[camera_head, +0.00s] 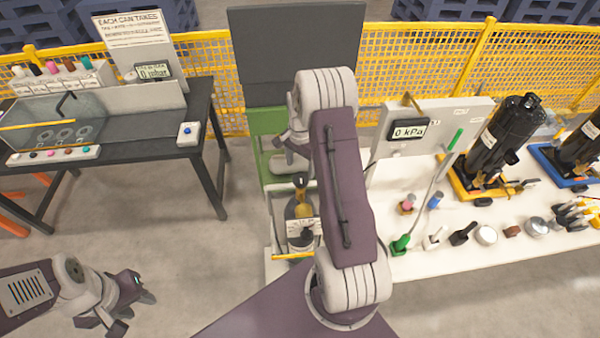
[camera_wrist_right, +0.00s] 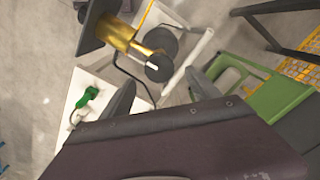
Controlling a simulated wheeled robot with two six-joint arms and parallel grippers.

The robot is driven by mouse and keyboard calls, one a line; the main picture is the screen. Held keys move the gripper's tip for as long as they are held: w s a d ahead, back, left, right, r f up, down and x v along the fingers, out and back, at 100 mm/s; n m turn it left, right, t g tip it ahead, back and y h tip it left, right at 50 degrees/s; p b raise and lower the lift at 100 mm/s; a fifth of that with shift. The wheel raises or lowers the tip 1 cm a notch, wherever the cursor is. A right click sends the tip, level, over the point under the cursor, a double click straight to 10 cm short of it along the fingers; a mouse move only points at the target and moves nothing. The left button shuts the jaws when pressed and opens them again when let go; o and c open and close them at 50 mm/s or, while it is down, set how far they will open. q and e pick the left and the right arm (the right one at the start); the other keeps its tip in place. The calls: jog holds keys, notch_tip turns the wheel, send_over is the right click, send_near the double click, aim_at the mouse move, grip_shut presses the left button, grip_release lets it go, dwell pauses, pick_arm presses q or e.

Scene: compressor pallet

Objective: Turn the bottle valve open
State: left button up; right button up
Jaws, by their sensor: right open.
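In the right wrist view the brass valve body (camera_wrist_right: 126,38) and round black valve knob (camera_wrist_right: 158,68) show above my fingers. My right gripper (camera_wrist_right: 160,93) is open and empty, with the knob just beyond the gap between its fingers, apart from them. My left gripper (camera_head: 137,312) is open and empty at lower left, far from the bottle.
A green stand (camera_head: 267,122) with a dark panel (camera_head: 293,50) rises behind the bottle. Left is a dark workbench (camera_head: 125,165). Floor between is clear.

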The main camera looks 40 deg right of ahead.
aim_at(301, 177)
notch_tip(301, 177, down, 4)
jog(key=shift+s+f+p, duration=0.1)
jog(key=shift+f+p, duration=0.15)
jog(key=shift+p, duration=0.55)
jog(key=shift+f, duration=0.6)
jog(key=c, duration=1.4)
jog(key=shift+o, duration=0.2)
